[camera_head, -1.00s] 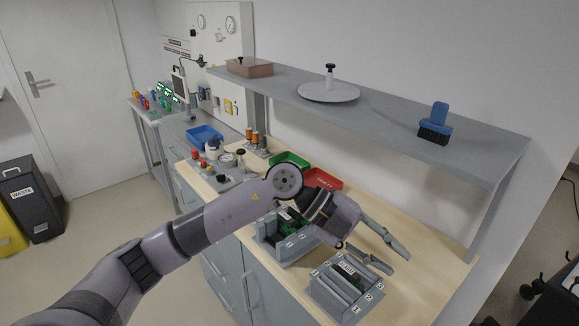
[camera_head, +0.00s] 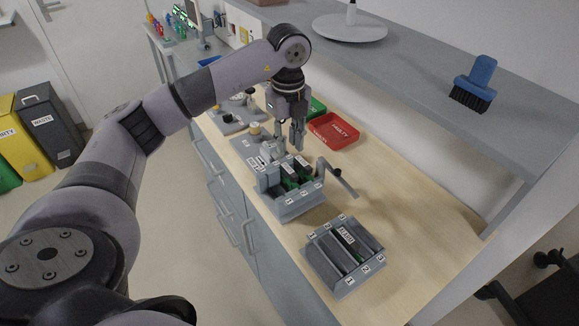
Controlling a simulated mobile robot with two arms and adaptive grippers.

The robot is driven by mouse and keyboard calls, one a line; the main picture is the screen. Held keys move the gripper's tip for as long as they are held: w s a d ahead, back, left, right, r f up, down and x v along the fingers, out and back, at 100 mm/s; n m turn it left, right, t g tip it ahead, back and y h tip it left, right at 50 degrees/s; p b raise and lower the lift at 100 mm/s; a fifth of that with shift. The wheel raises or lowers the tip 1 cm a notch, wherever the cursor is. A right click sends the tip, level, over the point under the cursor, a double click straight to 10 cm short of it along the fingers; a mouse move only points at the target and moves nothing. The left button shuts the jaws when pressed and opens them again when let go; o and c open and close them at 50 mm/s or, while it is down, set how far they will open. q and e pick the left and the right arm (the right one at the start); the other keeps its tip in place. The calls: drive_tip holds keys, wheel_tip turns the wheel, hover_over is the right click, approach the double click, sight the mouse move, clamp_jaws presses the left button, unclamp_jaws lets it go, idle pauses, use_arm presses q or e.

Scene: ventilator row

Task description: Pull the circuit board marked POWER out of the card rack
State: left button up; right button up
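The grey card rack (camera_head: 297,210) stands on the wooden bench top. It holds several dark and green circuit boards (camera_head: 289,177) with white labels on top. The labels are too small to read, so I cannot tell which board is marked POWER. My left gripper (camera_head: 290,147) points down above the rack's back end. Its two fingers look apart with nothing between them. I cannot tell whether the fingertips touch anything. My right gripper is out of view.
A second grey rack (camera_head: 323,266) with a labelled board stands nearer. A grey lever (camera_head: 338,178) sticks out beside the card rack. A red FAULTY tray (camera_head: 334,131) and a green tray (camera_head: 318,107) lie behind. A shelf (camera_head: 415,70) overhangs the back. The bench's right part is clear.

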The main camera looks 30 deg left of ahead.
sight(289, 170)
use_arm(q)
wheel_tip(289, 170, down, 11)
drive_tip(key=shift+w+r+p, duration=0.1)
drive_tip(key=shift+w+p, duration=0.05)
drive_tip(key=shift+p, duration=0.95)
drive_tip(key=shift+f, duration=0.7)
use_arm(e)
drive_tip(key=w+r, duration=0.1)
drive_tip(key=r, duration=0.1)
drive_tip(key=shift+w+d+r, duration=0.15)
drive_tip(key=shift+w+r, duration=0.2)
use_arm(q)
drive_tip(key=shift+c, duration=0.2)
clamp_jaws()
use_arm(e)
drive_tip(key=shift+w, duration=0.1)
use_arm(q)
drive_tip(key=shift+c, duration=1.4)
unclamp_jaws()
clamp_jaws()
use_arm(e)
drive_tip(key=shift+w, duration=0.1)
